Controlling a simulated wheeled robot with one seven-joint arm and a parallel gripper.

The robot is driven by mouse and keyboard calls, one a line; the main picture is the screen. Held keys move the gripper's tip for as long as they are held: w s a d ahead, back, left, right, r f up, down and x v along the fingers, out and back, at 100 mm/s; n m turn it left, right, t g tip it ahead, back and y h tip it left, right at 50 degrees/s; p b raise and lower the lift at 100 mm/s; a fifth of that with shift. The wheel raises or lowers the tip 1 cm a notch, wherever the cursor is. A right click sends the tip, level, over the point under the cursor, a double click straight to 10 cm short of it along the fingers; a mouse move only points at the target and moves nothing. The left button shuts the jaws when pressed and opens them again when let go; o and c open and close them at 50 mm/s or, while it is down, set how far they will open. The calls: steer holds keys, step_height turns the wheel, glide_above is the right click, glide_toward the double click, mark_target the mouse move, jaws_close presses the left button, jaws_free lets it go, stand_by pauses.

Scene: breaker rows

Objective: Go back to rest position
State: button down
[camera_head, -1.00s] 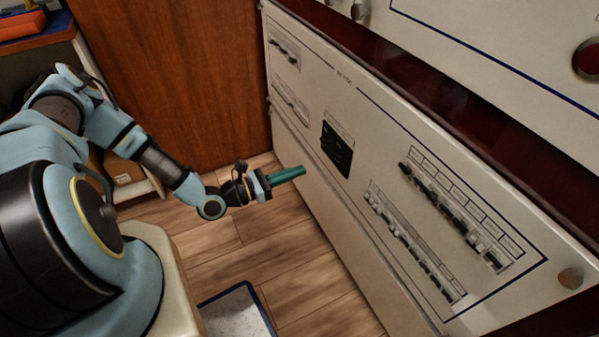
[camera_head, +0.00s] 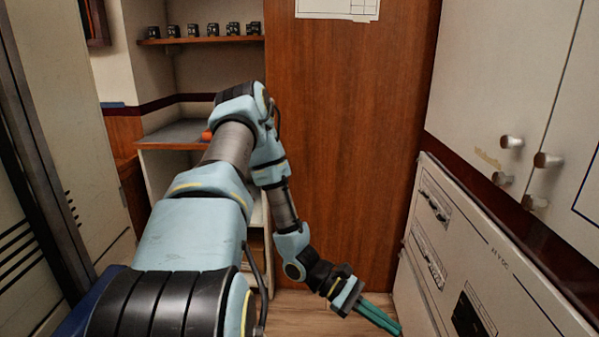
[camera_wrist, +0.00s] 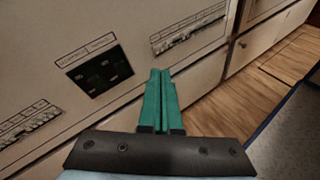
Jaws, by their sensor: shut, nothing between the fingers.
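My gripper (camera_head: 378,316) has green fingers pressed together with nothing between them. In the head view it is low, left of the white breaker panel (camera_head: 432,262), and points down and to the right. In the wrist view my gripper (camera_wrist: 161,85) shows in front of the panel face (camera_wrist: 125,28). A dark socket block (camera_wrist: 94,70) and rows of breakers (camera_wrist: 187,36) are on that face. The fingers look apart from the panel, but the exact gap is hard to tell. The lower part of the panel is cut off in the head view.
A brown wooden wall (camera_head: 345,150) stands behind my arm. White cabinet doors with knobs (camera_head: 512,142) hang above the panel at right. A shelf (camera_head: 200,40) holds several small black devices. Wooden floor (camera_wrist: 240,95) is clear beside the panel.

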steer(key=w+a+r+m+t+y+p, duration=0.3)
steer(key=a+r+y, duration=0.3)
steer(key=a+r, duration=0.6)
steer(key=w+a+r+m+t+y+p, duration=0.3)
steer(key=w+a+r+m+t+y, duration=0.1)
steer(key=a+r, duration=0.9)
steer(key=shift+a+r+m+t+y, duration=0.3)
steer(key=shift+r+m+t+y, duration=0.55)
steer(key=shift+m+t, duration=0.25)
